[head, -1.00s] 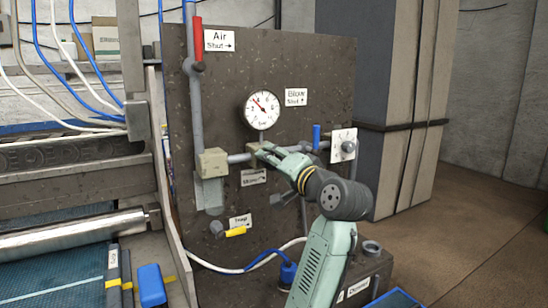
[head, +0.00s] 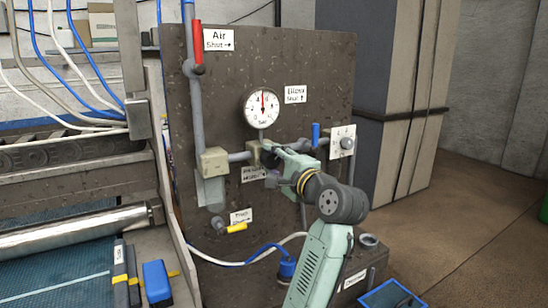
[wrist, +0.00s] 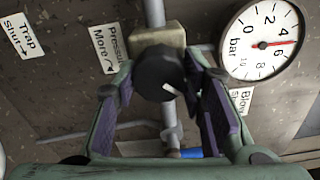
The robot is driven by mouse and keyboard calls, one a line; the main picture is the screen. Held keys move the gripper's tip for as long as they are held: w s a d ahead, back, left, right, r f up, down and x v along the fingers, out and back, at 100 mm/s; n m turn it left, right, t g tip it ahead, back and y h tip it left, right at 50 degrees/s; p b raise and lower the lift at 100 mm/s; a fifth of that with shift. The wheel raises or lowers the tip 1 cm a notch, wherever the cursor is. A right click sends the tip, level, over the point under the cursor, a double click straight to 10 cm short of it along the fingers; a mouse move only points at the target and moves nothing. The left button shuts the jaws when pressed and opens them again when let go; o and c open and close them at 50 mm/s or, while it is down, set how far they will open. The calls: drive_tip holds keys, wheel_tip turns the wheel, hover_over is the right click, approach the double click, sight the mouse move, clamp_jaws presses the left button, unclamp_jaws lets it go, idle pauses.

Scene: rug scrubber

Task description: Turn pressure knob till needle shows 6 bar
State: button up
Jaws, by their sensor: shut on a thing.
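The black pressure knob (wrist: 158,74) with a white pointer line sits on a beige regulator body (wrist: 158,38). My gripper (wrist: 161,82) has one finger on each side of the knob and is shut on it. In the head view my gripper (head: 272,160) reaches the regulator body (head: 254,152) below the gauge, and hides the knob. The round white bar gauge (head: 262,109) has its red needle pointing almost straight up. In the wrist view the gauge (wrist: 258,58) shows the needle between 4 and 6, near 5.
A red air lever (head: 197,44), a blue lever (head: 316,136), a yellow trap lever (head: 236,227) and a selector plate (head: 342,142) are on the dark panel (head: 300,60). Pipes run beside the knob. A grey cabinet (head: 390,90) stands at right.

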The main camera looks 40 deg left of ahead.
drive_tip(key=shift+m, duration=0.3)
drive_tip(key=o, duration=1.2)
drive_tip(key=shift+c, duration=0.2)
drive_tip(key=shift+d, duration=0.1)
drive_tip(key=v, duration=1.2)
